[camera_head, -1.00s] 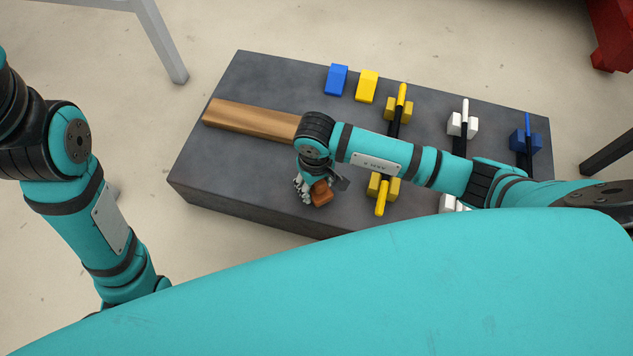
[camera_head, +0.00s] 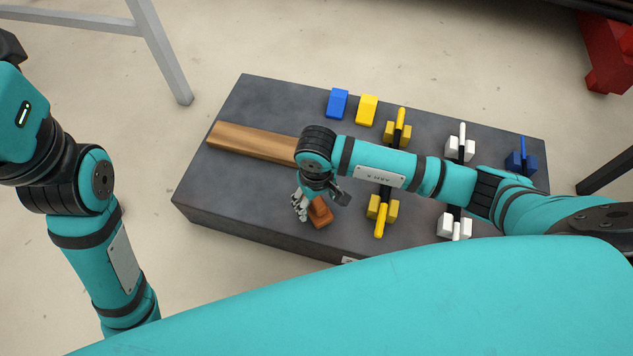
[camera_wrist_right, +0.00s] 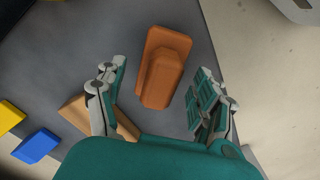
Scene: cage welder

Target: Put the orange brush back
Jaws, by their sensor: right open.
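The orange brush (camera_head: 319,213), a brownish-orange block with a raised narrower top, rests on the dark grey slab (camera_head: 225,185) near its front edge. In the right wrist view the orange brush (camera_wrist_right: 163,68) lies ahead of and between the spread fingers, with a gap on both sides. My right gripper (camera_head: 319,201) is open and empty, just above and behind the brush; it also shows in the right wrist view (camera_wrist_right: 158,88). My left arm comes in at the left, but its gripper is out of the picture.
A long wooden bar (camera_head: 250,143) lies left of my right forearm. Blue (camera_head: 337,103) and yellow (camera_head: 367,109) blocks sit at the back. Yellow (camera_head: 397,130), white (camera_head: 460,145) and blue (camera_head: 521,158) clamp-like pieces stand to the right. A grey metal leg (camera_head: 160,50) rises at back left.

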